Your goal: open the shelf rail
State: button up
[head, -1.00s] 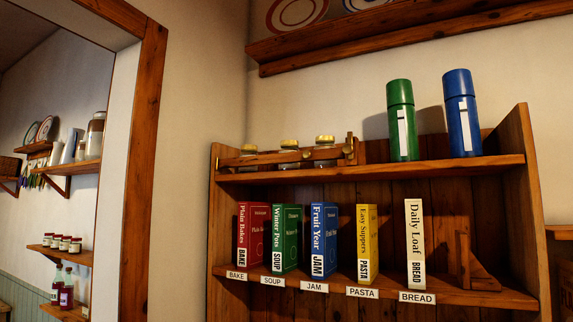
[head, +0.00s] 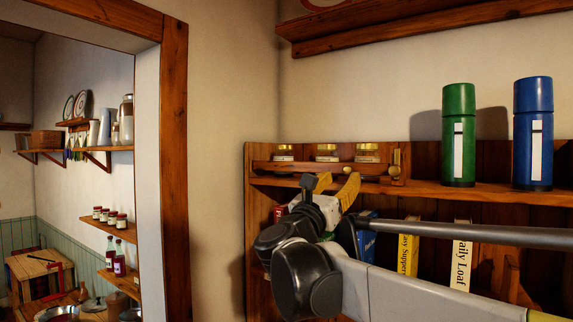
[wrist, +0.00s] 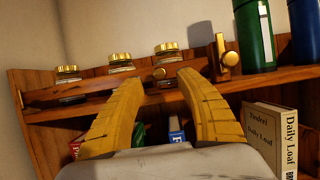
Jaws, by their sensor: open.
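The shelf rail (head: 320,168) is a wooden bar across the front of the upper shelf's left part, before three gold-lidded jars (head: 327,152). In the wrist view the rail (wrist: 100,88) carries a brass knob (wrist: 158,73). An upright wooden piece with a second brass knob (wrist: 231,59) stands at its right end. My gripper (head: 335,180) is open and empty in front of the rail. In the wrist view its yellow fingers (wrist: 158,83) point at the rail, with the first knob showing between the tips. Whether they touch anything, I cannot tell.
A green flask (head: 458,135) and a blue flask (head: 533,133) stand on the upper shelf, right of the rail. Books, such as the yellow one (head: 408,247), stand on the shelf below, partly hidden by my arm. Another shelf (head: 430,28) hangs above.

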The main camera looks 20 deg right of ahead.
aim_at(347, 171)
jog(key=p+x, duration=0.1)
jog(key=x, duration=0.4)
jog(key=shift+w+d, duration=0.15)
jog(key=shift+w, duration=0.05)
grip_shut()
